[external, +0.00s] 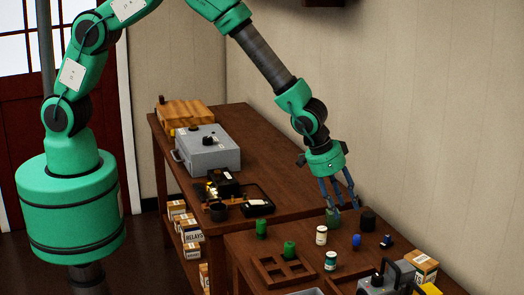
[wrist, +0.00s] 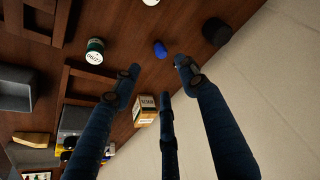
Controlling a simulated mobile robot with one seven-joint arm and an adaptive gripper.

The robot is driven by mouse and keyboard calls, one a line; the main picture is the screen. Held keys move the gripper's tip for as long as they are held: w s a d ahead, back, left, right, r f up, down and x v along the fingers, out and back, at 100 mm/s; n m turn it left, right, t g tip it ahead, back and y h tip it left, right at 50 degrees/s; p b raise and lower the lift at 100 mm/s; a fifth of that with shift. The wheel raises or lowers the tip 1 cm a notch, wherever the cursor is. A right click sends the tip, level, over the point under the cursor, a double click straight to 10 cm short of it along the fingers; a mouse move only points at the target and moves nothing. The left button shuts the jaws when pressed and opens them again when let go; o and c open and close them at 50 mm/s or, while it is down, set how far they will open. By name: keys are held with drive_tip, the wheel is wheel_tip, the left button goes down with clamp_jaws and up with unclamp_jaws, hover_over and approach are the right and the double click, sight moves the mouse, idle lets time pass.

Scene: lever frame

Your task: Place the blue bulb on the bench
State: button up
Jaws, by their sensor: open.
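The blue bulb (external: 356,241) sits on the dark wooden bench (external: 325,275) in the right part of the external view. It also shows in the wrist view (wrist: 160,49) as a small blue shape beyond my fingertips. My gripper (external: 338,203) has its fingers spread, open and empty, above the bench and up and to the left of the bulb in the external view. Its long dark blue fingers also show in the wrist view (wrist: 155,80). The fingers do not touch the bulb.
A wooden compartment tray (external: 270,275) lies to the left. A labelled box (external: 421,267) stands at right. The wall runs close behind.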

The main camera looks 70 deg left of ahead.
sight(355, 235)
drive_tip(key=shift+x, duration=4.3)
drive_tip(key=shift+a+f, duration=0.1)
drive_tip(key=shift+f, duration=0.05)
drive_tip(key=shift+p+x, duration=0.3)
drive_tip(key=shift+x, duration=2.15)
drive_tip(key=c, duration=1)
drive_tip(key=shift+c, duration=0.2)
